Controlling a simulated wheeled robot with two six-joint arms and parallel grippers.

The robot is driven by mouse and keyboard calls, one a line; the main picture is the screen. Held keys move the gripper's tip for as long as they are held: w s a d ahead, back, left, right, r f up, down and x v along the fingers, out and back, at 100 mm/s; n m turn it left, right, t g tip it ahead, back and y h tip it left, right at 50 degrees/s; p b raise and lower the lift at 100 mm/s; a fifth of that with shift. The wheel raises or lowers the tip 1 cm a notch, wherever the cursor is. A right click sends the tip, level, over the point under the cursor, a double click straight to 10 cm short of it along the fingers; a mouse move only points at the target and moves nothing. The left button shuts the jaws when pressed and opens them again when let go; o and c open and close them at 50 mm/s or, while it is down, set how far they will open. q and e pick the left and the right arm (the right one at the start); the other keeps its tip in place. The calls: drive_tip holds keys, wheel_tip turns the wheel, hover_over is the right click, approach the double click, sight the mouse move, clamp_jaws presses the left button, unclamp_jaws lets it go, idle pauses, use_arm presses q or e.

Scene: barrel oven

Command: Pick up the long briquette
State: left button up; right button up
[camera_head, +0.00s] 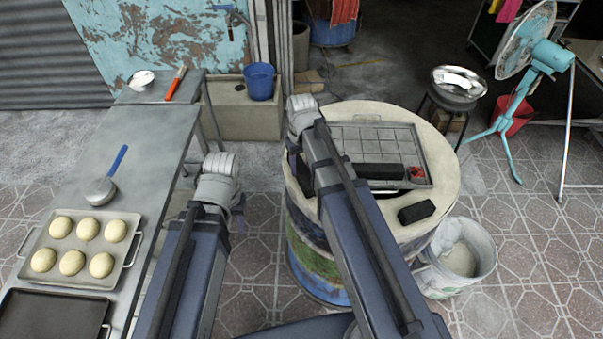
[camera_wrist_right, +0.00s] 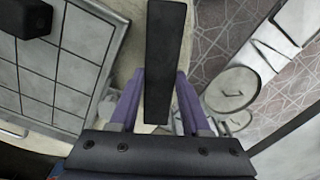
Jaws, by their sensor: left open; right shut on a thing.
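My right gripper (camera_wrist_right: 158,84) is shut on a long black briquette (camera_wrist_right: 166,40); its fingers flank the bar. The bar shows over the pale barrel top's edge in the right wrist view. In the head view, my right arm hides it. Another black bar (camera_head: 378,171) lies at the front of the grill grate, and a shorter black briquette (camera_head: 416,212) lies on the barrel's rim. My left gripper (camera_head: 238,214) is open in the gap between the table and barrel, its fingers mostly hidden by its arm.
The barrel oven (camera_head: 440,183) carries a grate (camera_head: 372,143) with a small red patch at its corner. A white bucket (camera_head: 480,250) stands to its right. The left table (camera_head: 150,145) holds a tray of dough balls (camera_head: 88,228) and a ladle (camera_head: 103,188).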

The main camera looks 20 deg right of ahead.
sight(302, 169)
wheel_tip(302, 169, up, 7)
drive_tip(key=p, duration=0.7)
drive_tip(key=shift+r, duration=0.1)
